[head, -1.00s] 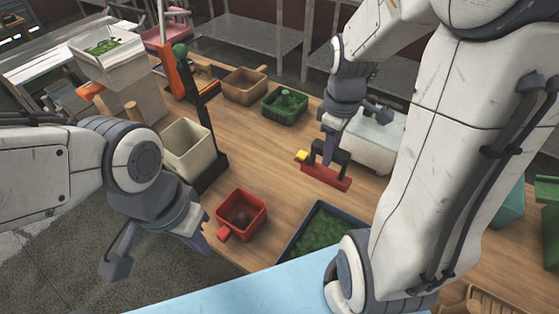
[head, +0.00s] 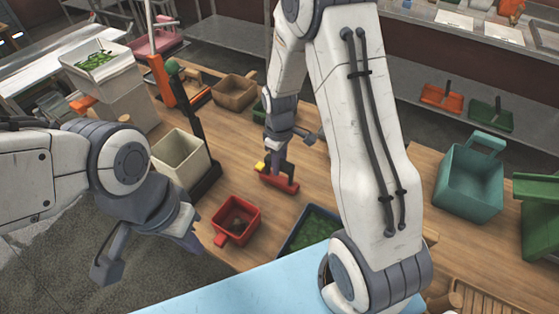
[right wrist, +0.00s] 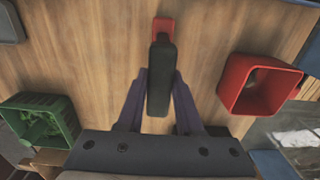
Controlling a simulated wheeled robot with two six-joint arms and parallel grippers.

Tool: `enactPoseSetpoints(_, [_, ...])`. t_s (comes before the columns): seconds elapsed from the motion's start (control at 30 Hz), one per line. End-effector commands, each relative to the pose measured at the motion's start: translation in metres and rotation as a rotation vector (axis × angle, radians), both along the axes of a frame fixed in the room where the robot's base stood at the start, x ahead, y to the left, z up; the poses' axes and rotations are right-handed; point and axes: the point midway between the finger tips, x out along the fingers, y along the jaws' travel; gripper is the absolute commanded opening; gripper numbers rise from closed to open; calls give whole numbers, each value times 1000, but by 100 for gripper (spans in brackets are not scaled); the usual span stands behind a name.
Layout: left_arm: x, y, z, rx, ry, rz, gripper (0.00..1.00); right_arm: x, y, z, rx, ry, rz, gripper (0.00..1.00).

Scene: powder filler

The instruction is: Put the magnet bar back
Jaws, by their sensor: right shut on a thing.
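The magnet bar is a red bar (head: 279,183) with a black handle and a yellow end piece. My right gripper (head: 275,155) is shut on its black handle, over the wooden table. In the right wrist view the handle (right wrist: 160,75) is between the two fingers, and the red bar shows just past it. I cannot tell how far the bar is above the table. My left gripper (head: 148,250) is open and empty at the left, over the table's near-left edge and the floor.
A red bin (head: 236,220) stands in front of the bar. A dark tray of green pieces (head: 310,232) is beside it, partly hidden by my arm. A cream bin (head: 182,160) and black-orange stand (head: 165,85) are left. A brown bin (head: 234,92) is behind. A teal bin (head: 470,182) stands right.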

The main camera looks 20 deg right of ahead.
Motion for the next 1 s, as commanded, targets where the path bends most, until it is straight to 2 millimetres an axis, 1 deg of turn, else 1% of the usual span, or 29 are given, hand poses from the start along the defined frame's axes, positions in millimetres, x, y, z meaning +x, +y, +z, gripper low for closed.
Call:
enactPoseSetpoints(0.1, [0, 0, 2, 0, 0, 0, 0, 0, 0, -4, 0, -1, 0, 0])
enactPoseSetpoints(0.27, [0, 0, 1, 0, 0, -1, 0, 0, 0, -4, 0, -2, 0, 0])
enactPoseSetpoints(0.43, [0, 0, -3, 0, 0, 0, 0, 0, 0, -9, 0, -1, 0, 0])
enactPoseSetpoints(0.47, [0, 0, -2, 0, 0, 0, 0, 0, 0, -8, 0, -1, 0, 42])
enactPoseSetpoints(0.5, [0, 0, -1, 0, 0, 0, 0, 0, 0, -7, 0, -1, 0, 58])
enactPoseSetpoints(0.53, [0, 0, -1, 0, 0, 0, 0, 0, 0, -7, 0, -1, 0, 65])
enactPoseSetpoints(0.83, [0, 0, -1, 0, 0, 0, 0, 0, 0, -6, 0, -1, 0, 65])
enactPoseSetpoints(0.9, [0, 0, 3, 0, 0, 0, 0, 0, 0, -2, 0, -1, 0, 65])
enactPoseSetpoints(0.97, [0, 0, -1, 0, 0, 0, 0, 1, 0, 1, 0, -4, 0, 65])
enactPoseSetpoints(1.0, [0, 0, -3, 0, 0, 0, 0, 1, 0, 5, 0, -5, 0, 65])
